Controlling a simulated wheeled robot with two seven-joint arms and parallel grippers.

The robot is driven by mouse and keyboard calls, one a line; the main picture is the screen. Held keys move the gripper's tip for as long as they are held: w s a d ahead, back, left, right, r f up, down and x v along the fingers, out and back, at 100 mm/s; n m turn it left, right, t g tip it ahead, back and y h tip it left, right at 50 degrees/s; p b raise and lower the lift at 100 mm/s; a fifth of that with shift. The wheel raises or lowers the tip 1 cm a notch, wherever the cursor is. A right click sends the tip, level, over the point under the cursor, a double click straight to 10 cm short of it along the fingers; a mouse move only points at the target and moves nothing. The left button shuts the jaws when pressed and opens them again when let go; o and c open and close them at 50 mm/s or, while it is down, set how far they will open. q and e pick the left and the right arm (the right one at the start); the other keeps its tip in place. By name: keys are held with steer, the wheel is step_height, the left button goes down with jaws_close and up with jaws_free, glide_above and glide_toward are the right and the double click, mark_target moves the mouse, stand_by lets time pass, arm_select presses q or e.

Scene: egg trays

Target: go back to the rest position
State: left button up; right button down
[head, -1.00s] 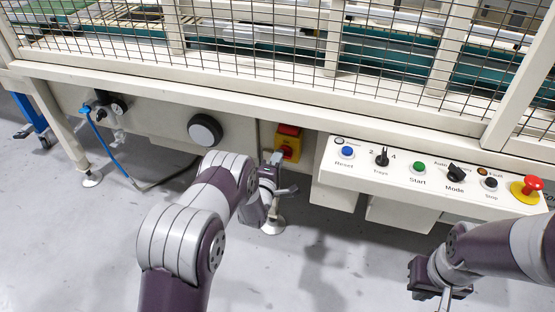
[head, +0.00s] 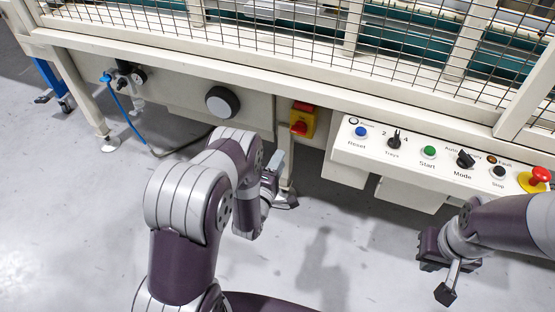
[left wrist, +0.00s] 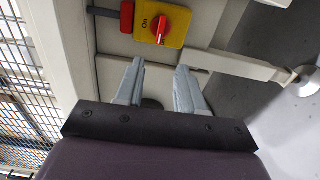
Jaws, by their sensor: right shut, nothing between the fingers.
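My left gripper (head: 276,163) hangs in front of the machine, below and left of the yellow box with a red rotary switch (head: 303,122). In the left wrist view its two grey fingers (left wrist: 158,84) stand apart with nothing between them. The red switch, marked On, shows beyond the fingertips (left wrist: 162,26), apart from them. My right gripper (head: 446,293) is at the lower right, pointing down over the floor, below the button panel (head: 385,155). It is shut and holds nothing.
The panel carries Reset, Start, Mode and Stop controls and a red emergency button (head: 540,175). Wire mesh (head: 270,25) closes the machine above. The grey floor (head: 330,250) between my arms is clear.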

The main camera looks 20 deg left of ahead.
arm_select(q)
steer(key=shift+s, duration=0.35)
